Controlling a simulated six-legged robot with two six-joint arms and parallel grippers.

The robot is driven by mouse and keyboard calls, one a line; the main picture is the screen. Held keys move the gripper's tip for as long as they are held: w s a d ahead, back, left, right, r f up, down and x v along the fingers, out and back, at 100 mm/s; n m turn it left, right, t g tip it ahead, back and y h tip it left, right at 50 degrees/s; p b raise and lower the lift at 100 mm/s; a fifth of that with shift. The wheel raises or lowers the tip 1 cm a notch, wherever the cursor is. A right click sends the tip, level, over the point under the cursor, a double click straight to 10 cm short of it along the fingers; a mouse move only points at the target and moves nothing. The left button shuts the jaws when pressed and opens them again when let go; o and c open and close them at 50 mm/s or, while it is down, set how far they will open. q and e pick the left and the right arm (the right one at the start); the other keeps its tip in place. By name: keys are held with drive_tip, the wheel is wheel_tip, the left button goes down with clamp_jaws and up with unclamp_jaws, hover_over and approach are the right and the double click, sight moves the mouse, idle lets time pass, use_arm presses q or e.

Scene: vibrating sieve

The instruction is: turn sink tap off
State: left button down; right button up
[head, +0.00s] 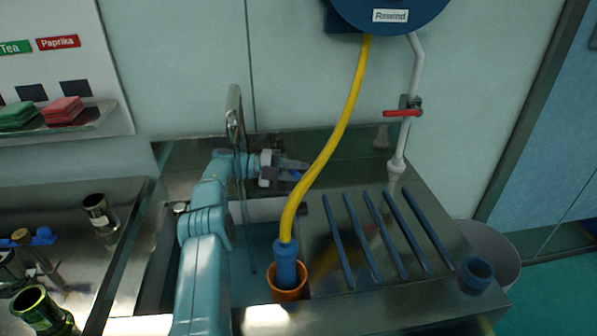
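The sink tap (234,112) is a curved metal spout standing behind the basin. A thin pale line, perhaps running water (247,225), drops from near it into the sink basin (262,243). My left arm reaches over the basin's left side. My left gripper (293,172) points right, just right of the tap, over the back of the sink counter. Its fingers are small and dark here, so I cannot tell whether they are open or shut. The tap's own handle is not clearly visible; my arm may hide it. My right gripper is out of view.
A yellow hose (335,130) hangs from a blue reel (388,12) to a blue nozzle in an orange cup (288,293). A red-handled valve (403,113) sits on a white pipe. Blue bars (370,240) cover the drainboard. A metal cup (99,213) is at left.

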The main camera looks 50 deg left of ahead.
use_arm(q)
drive_tip(key=c, duration=1.1)
unclamp_jaws()
drive_tip(key=shift+o, duration=0.2)
drive_tip(key=shift+w, duration=0.15)
